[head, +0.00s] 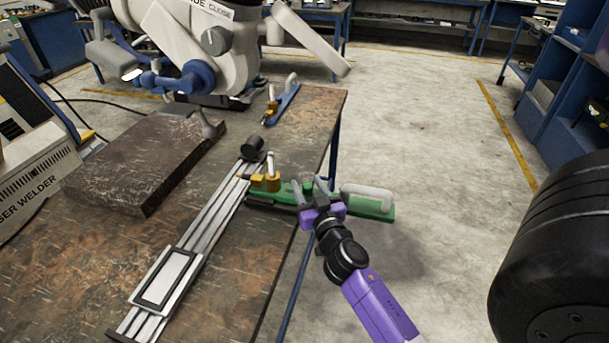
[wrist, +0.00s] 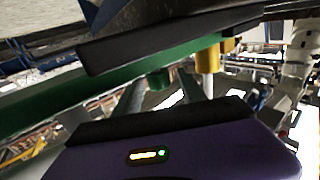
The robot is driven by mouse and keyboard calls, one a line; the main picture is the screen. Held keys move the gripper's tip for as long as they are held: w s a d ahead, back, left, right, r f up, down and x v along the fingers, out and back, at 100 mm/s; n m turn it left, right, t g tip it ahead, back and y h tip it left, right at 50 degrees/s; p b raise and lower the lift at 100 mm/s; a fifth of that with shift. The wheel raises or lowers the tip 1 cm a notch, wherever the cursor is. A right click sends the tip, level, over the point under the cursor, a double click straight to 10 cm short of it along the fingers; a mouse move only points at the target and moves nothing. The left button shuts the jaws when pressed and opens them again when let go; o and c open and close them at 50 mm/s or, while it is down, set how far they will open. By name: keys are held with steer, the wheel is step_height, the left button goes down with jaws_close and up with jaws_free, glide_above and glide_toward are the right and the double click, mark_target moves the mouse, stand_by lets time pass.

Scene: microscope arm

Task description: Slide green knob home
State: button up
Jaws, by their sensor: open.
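A green arm piece (head: 368,207) lies across the right edge of the workbench, with its right end over the floor. A small green knob (head: 308,187) stands on it. My purple gripper (head: 317,191) is at the green piece, just right of the knob. In the wrist view the knob (wrist: 159,79) hangs from the green bar (wrist: 60,92), and both show between the two dark finger pads. The jaws are open. I cannot tell whether a finger touches the knob. A yellow fitting with a pale pin (head: 271,180) sits at the bar's left end.
A silver rail with a framed slide (head: 166,277) runs along the bench (head: 95,255). A dark stone block (head: 140,165) is at the left. A blue piece with a yellow fitting (head: 283,103) lies at the back.

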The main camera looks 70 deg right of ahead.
steer(key=shift+p+x, duration=0.4)
steer(key=shift+x, duration=1.05)
steer(key=shift+c, duration=0.2)
jaws_close()
